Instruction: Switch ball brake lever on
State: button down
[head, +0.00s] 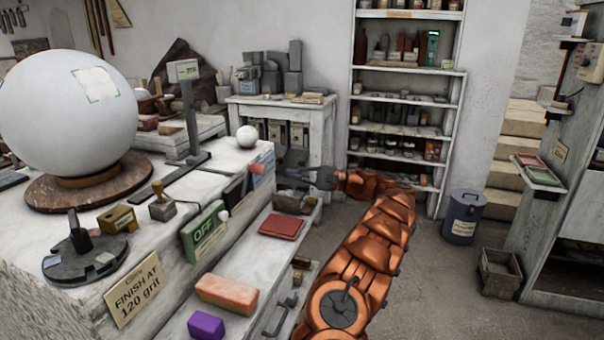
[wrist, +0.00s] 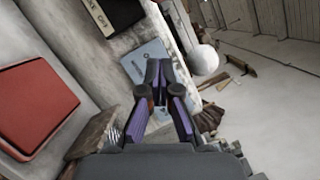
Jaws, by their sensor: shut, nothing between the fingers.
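A large white plaster sphere (head: 70,110) rests on a round brown base on the worktop at the left. No label tells me which is the ball brake lever. My gripper (head: 292,174) is shut and empty, right of the worktop. In the wrist view my gripper (wrist: 158,72) overlaps a blue-grey panel (wrist: 147,58).
A black panel (wrist: 108,14) with partly legible OFF lettering is on the worktop's side. A red pad (head: 282,226), an orange block (head: 227,293) and a purple block (head: 206,325) lie on the lower ledge. A lidded bin (head: 464,217) stands right; floor between is open.

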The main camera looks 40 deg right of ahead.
jog(key=w+a+r+p, duration=0.1)
jog(key=a+r+p, duration=0.1)
jog(key=a, duration=0.4)
jog(key=shift+w+a+r, duration=0.15)
jog(key=shift+w+a, duration=0.05)
jog(key=shift+w, duration=0.05)
dwell(0.3)
jog(key=shift+a+b, duration=0.25)
jog(key=shift+b, duration=0.2)
